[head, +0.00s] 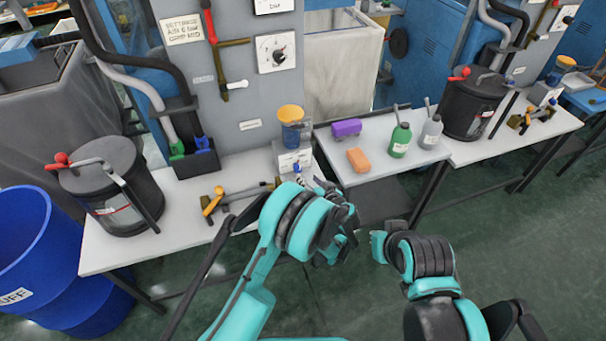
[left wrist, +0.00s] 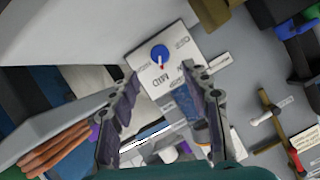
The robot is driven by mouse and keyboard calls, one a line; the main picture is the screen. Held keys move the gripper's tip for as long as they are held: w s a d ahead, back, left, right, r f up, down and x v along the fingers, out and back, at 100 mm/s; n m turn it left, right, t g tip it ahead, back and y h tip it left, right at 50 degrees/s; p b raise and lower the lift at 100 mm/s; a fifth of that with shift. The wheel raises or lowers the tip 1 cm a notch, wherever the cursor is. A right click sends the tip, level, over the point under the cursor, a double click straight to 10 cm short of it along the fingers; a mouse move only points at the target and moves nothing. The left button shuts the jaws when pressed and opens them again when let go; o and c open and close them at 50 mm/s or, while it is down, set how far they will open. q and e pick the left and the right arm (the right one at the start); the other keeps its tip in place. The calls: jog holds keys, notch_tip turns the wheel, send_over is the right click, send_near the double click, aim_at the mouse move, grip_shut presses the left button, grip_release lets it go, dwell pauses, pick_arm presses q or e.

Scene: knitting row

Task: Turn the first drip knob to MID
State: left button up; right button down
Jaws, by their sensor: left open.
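The first drip unit is a small white box (head: 292,159) under an amber-capped blue cup (head: 291,128), on the left table. Its small blue knob (head: 297,168) shows on the front. In the left wrist view the blue knob (left wrist: 160,52) sits on a white plate (left wrist: 178,73) with dark lettering I cannot read surely. Its pointer has a red tip aimed down the picture. My left gripper (head: 322,190) is close in front of the box; its open fingers (left wrist: 160,76) point towards the plate, apart from the knob. My right gripper (head: 380,246) hangs in front of the tables, its fingers unclear.
A brass-and-black lever fitting (head: 235,198) lies left of the box. A purple block (head: 346,128), orange block (head: 358,160), green bottle (head: 400,140) and grey bottle (head: 431,131) stand to the right. A black pot (head: 110,185) and blue barrel (head: 40,260) are at left.

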pick_arm(q)
jog(key=shift+v, duration=1.85)
jog(key=shift+w+a+r, duration=0.1)
jog(key=shift+a+r, duration=0.15)
jog(key=shift+r, duration=0.05)
jog(key=s+a+r+g+h, duration=0.1)
jog(key=s+a+r+g, duration=0.1)
jog(key=s+a+r, duration=0.4)
jog(key=s+a+r+g+h, duration=0.1)
jog(key=s+a+r+g, duration=0.1)
jog(key=a+r, duration=0.7)
jog(key=s+a+r+h, duration=0.1)
jog(key=s+a, duration=0.2)
jog(key=s, duration=0.7)
jog(key=s+a+r+g+h, duration=0.1)
jog(key=s+a, duration=0.3)
jog(key=s, duration=0.7)
jog(key=shift+s+a+h, duration=0.2)
jog(key=shift+s+h, duration=0.05)
jog(key=shift+h, duration=0.55)
jog(key=shift+r, duration=0.1)
